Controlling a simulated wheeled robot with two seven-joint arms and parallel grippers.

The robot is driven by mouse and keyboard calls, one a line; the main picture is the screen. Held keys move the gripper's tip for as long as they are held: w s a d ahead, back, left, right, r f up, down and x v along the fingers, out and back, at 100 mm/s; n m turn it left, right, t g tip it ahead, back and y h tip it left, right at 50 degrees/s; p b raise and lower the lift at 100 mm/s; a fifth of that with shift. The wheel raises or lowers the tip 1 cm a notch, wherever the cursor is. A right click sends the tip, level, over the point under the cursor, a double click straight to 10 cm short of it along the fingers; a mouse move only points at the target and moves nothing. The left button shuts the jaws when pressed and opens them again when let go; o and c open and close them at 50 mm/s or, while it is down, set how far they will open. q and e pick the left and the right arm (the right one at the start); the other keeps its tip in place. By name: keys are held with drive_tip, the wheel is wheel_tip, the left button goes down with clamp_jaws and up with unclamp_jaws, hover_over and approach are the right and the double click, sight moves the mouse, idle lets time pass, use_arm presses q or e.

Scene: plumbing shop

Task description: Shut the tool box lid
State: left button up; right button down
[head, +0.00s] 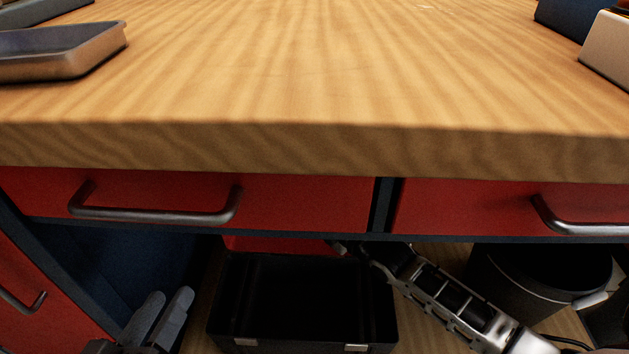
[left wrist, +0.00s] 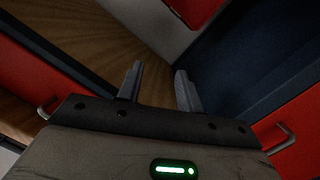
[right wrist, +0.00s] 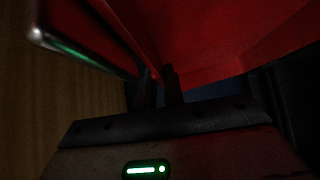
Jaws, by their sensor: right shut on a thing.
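The tool box (head: 381,312) stands open on the floor under the workbench, its black inside facing up. Two light latches show on its front edge. Its red lid (head: 285,244) stands raised at the back, partly hidden by the bench. My right arm reaches in from the lower right, and its gripper (head: 347,248) is at the right side of the lid. In the right wrist view the fingers (right wrist: 159,85) are close together on the edge of the red lid (right wrist: 215,40). My left gripper (head: 165,318) is open and empty, left of the box; its fingers (left wrist: 160,85) also show apart in the left wrist view.
The wooden workbench top (head: 300,80) with red drawers (head: 290,200) hangs over the box. A dark bin (head: 535,280) stands to the right behind my right arm. A metal tray (head: 65,55) is on the bench at left. A red cabinet front (head: 40,275) is at the left.

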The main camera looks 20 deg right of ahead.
use_arm(q)
drive_tip(key=shift+w+r+t+b, duration=0.15)
drive_tip(key=shift+r+t+b, duration=0.3)
drive_tip(key=shift+b, duration=0.25)
use_arm(e)
drive_tip(key=shift+s+a+f+n+t+y, duration=0.2)
drive_tip(key=shift+s+a+n+t, duration=0.2)
drive_tip(key=shift+s, duration=0.4)
drive_tip(key=shift+s+a+f+n+t+y, duration=0.15)
drive_tip(key=shift+s+a+f+n+t, duration=0.15)
drive_tip(key=shift+s, duration=0.55)
drive_tip(key=shift+s+a+f+n+t+y, duration=0.15)
drive_tip(key=shift+s+a+n+t, duration=0.25)
drive_tip(key=shift+s, duration=0.4)
use_arm(q)
drive_tip(key=shift+d, duration=0.1)
use_arm(e)
drive_tip(key=c, duration=1.5)
unclamp_jaws()
